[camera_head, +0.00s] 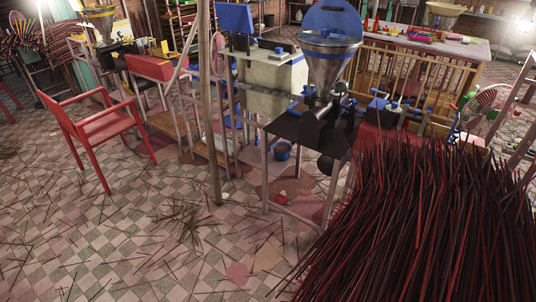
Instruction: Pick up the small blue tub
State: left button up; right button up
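Neither of my grippers shows in the head view.
The extruder stand (296,127) has a large metal hopper (330,57) on top. A wooden post (209,110) rises left of it. A big heap of dark red incense sticks (430,225) fills the lower right. A red chair (98,131) stands left. The checkered floor is littered with sticks.

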aim_at(283, 150)
jog(key=i+j, duration=0.15)
jog(key=j, duration=0.2)
jog(key=i+j, duration=0.2)
jog(key=j, duration=0.2)
jog(key=i+j, duration=0.15)
jog(key=j, duration=0.2)
jog(key=i+j, duration=0.2)
jog(key=j, duration=0.2)
jog(key=i+j, duration=0.15)
jog(key=j, duration=0.2)
